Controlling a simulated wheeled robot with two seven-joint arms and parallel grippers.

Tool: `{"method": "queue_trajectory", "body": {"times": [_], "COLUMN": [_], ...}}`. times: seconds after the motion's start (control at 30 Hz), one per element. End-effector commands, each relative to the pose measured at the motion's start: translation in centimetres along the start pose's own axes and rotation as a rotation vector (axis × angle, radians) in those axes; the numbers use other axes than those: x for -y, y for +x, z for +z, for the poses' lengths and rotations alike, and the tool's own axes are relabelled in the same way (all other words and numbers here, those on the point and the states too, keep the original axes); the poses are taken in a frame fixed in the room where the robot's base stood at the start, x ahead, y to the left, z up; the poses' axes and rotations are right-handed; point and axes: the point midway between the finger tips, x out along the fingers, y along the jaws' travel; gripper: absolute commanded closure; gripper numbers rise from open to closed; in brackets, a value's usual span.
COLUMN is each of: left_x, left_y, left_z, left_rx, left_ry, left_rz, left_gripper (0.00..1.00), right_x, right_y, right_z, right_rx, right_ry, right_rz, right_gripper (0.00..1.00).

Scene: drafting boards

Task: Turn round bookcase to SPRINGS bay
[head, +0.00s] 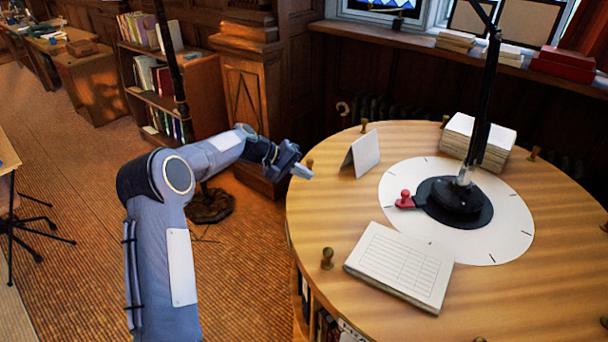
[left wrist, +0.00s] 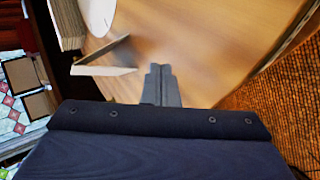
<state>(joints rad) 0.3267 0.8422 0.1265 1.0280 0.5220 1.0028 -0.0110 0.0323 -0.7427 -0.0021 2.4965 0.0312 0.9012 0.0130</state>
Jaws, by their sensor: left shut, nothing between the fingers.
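The round bookcase (head: 325,212) stands at the right in the head view, with a pale wooden top and small brass knobs (head: 327,259) around its rim. Books show in the shelf openings (head: 325,325) under its near left edge. I cannot read any SPRINGS label. My left gripper (head: 301,171) is shut and empty at the left edge of the top, close to a rim knob (head: 310,164); I cannot tell if they touch. In the left wrist view the shut fingers (left wrist: 160,72) show against the wooden top (left wrist: 215,45). My right gripper is not in view.
On the top are a folded white card (head: 364,153), a paper stack (head: 478,140), a printed pad (head: 402,264), and a white disc (head: 510,222) with a black lamp base (head: 455,205) and red pointer (head: 405,200). A bookshelf (head: 205,90) stands behind.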

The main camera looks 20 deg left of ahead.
Motion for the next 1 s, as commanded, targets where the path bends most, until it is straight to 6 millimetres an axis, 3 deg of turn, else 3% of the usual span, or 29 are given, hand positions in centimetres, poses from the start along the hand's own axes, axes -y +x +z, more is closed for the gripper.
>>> {"method": "queue_trajectory", "body": {"times": [0.5,0.87,1.0], "left_x": [-5.3,-5.5,-6.4], "left_y": [-4.1,-4.3,-5.9], "left_z": [0.0,0.1,1.4], "left_rx": [0.0,0.0,-0.005], "left_ry": [0.001,0.001,0.03], "left_rz": [0.0,-0.001,-0.021], "left_gripper": [1.0,1.0,1.0], "right_x": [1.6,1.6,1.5], "right_y": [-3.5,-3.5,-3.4], "right_z": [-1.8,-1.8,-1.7], "right_rx": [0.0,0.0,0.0], "right_ry": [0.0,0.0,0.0], "right_rz": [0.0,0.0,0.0], "right_gripper": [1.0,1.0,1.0]}}
